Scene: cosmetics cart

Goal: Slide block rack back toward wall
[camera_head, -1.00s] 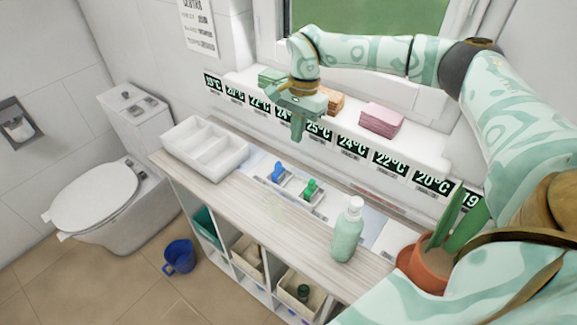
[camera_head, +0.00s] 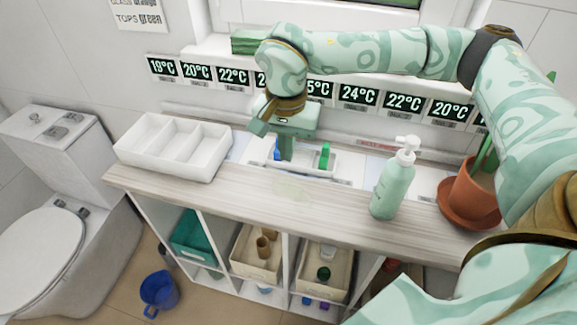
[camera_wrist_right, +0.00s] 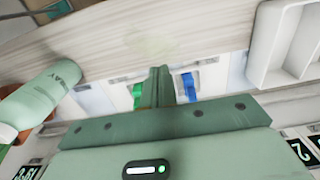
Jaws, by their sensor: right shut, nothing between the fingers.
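The block rack (camera_head: 310,170) is a small pale rack at the back of the counter, holding a blue block (camera_head: 277,150) and a green block (camera_head: 325,156). My right gripper (camera_head: 286,154) is shut and empty, pointing down over the rack between the two blocks. It partly hides the rack and the blue block. In the right wrist view the shut fingers (camera_wrist_right: 162,75) lie between the green block (camera_wrist_right: 137,95) and the blue block (camera_wrist_right: 188,86). I cannot tell whether they touch the rack. My left gripper is not in view.
A white divided tray (camera_head: 172,146) stands left of the rack. A pump bottle (camera_head: 393,180) and a potted plant (camera_head: 470,195) stand to the right. The wooden counter (camera_head: 250,193) in front is clear. Temperature labels (camera_head: 358,95) line the ledge behind.

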